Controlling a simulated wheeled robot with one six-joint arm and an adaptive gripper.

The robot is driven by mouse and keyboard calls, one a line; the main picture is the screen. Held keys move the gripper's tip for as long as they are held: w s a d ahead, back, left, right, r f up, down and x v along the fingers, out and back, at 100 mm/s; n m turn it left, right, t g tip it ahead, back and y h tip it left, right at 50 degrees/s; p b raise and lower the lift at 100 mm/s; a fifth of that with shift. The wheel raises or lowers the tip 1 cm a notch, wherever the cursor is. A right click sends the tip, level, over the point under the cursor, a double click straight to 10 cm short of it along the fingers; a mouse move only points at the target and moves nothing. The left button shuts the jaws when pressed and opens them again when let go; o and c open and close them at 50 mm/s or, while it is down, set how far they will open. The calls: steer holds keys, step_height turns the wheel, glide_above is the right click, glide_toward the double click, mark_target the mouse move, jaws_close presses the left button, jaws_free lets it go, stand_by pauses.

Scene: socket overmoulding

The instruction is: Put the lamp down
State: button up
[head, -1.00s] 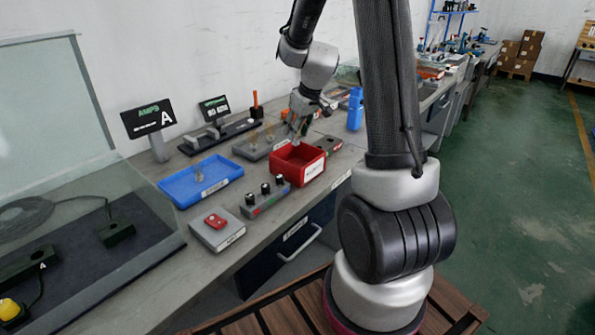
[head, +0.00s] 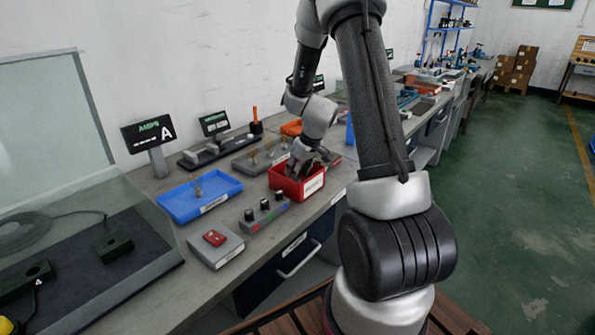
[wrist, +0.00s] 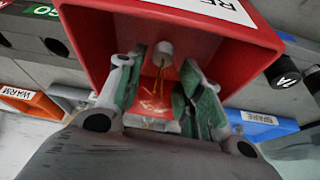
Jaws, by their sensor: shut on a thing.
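My gripper (head: 299,168) is down inside the red bin (head: 314,185) on the bench. In the wrist view my gripper (wrist: 157,85) has its two green-padded fingers around the lamp (wrist: 163,52), shut on it. The lamp has a pale cylindrical end and thin gold wires, with a clear glass-like part nearer the camera. The red bin's wall (wrist: 85,40) surrounds the fingers and lamp in that view. Whether the lamp touches the bin's floor cannot be told. In the head view the lamp is hidden by the gripper and the bin wall.
A blue tray (head: 222,198) with a small upright part stands to the left. A grey rack (head: 243,162) with several upright parts is behind the bin. A black-knobbed block (head: 262,216) and a grey box with a red switch (head: 214,238) sit in front-left.

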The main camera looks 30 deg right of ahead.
steer(key=shift+f, duration=0.15)
steer(key=o, duration=0.9)
steer(key=s+a+r, duration=0.2)
steer(key=s+r, duration=0.4)
steer(key=r, duration=0.4)
steer(key=s+a+r, duration=0.2)
steer(key=s+r, duration=0.4)
steer(key=r, duration=0.4)
steer(key=s+a+r+m, duration=0.1)
steer(key=s+r, duration=0.1)
steer(key=s, duration=0.7)
steer(key=s+a+r+m+h, duration=0.1)
steer(key=s+a+r, duration=0.1)
steer(key=s, duration=0.7)
steer(key=shift+s+a+r+m, duration=0.15)
steer(key=shift+s+r+m, duration=0.25)
steer(key=shift+r, duration=0.35)
steer(key=shift+w, duration=0.1)
